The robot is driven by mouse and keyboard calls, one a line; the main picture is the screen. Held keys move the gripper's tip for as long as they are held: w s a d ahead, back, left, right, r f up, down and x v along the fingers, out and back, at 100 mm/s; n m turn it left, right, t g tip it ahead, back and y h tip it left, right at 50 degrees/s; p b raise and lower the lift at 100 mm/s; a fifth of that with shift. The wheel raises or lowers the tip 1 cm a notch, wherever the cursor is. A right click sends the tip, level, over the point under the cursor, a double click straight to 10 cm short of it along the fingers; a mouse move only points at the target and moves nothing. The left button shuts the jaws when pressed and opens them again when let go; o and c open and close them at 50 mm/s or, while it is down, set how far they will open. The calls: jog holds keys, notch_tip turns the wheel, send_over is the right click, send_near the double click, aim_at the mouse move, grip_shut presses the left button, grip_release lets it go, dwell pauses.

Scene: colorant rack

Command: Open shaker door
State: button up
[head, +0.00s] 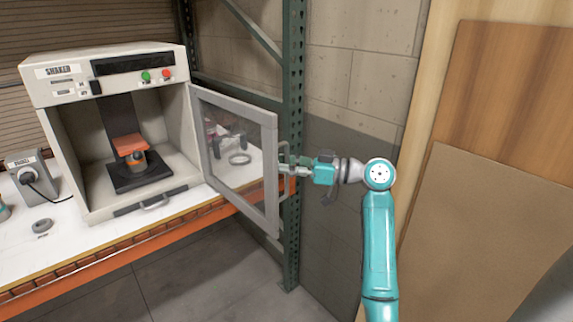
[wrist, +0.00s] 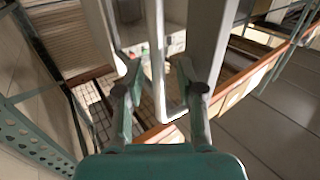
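The grey shaker (head: 110,75) stands on the bench at the left in the head view. Its framed glass door (head: 270,190) is swung wide open to the right, showing the inside. My gripper (head: 285,165) is at the door's free outer edge. In the wrist view, my gripper's two fingers (wrist: 156,75) are spread apart on either side of a pale handle bar (wrist: 157,60) by the door frame (wrist: 205,50). Gaps show between the bar and the fingertips.
A green perforated rack post (head: 292,225) stands right behind the door edge and my gripper. An orange clamp and black base (head: 140,177) are inside the shaker. A grey power box (head: 30,175) sits left. Wood boards (head: 500,200) lean at right. The floor in front is clear.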

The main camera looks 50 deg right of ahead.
jog(key=v, duration=1.2)
dwell(0.5)
